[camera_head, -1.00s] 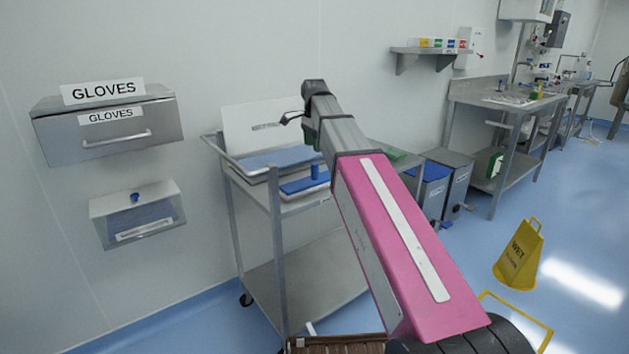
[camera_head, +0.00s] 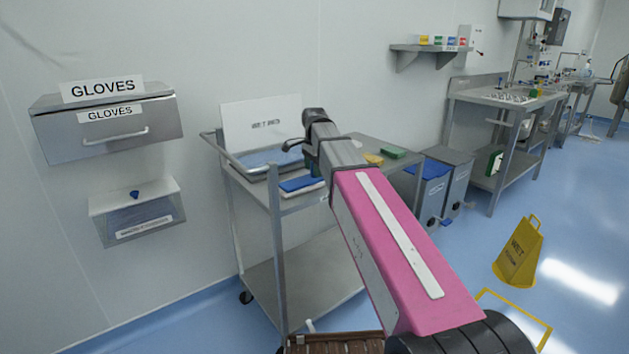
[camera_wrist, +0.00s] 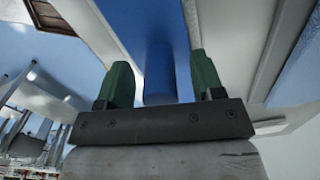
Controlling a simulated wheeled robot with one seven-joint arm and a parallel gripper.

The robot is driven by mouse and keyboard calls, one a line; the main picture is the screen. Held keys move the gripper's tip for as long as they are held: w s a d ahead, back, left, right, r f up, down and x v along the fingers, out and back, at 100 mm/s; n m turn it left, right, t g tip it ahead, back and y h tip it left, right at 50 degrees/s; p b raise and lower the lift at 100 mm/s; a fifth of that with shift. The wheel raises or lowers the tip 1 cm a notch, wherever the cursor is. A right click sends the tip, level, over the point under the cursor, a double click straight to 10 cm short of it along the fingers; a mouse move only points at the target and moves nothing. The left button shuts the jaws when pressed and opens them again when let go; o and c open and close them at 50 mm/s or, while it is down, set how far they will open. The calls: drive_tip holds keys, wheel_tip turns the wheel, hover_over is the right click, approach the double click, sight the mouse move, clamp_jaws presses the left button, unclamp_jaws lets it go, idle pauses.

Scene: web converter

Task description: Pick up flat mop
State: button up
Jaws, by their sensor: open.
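The flat mop (camera_head: 299,185) is a flat blue pad on the top shelf of the metal cart. Its upright blue handle, visible earlier, is hidden by my arm in the head view. In the wrist view the blue handle (camera_wrist: 160,88) stands between the two green fingers of my gripper (camera_wrist: 163,70). The fingers are open, one on each side, with gaps visible. My gripper's fingers are hidden behind my arm in the head view.
The cart (camera_head: 279,250) also carries a tray (camera_head: 240,170) with blue cloth, a white sign (camera_head: 262,122), a yellow item (camera_head: 373,158) and a green one (camera_head: 393,152). Blue-lidded bins (camera_head: 433,190) stand at right. A yellow wet-floor sign (camera_head: 520,253) stands on open floor.

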drive_tip(key=c, duration=1.1)
drive_tip(key=shift+r, duration=0.1)
wheel_tip(320, 180, up, 10)
drive_tip(key=shift+f, duration=0.1)
drive_tip(key=shift+o, duration=0.9)
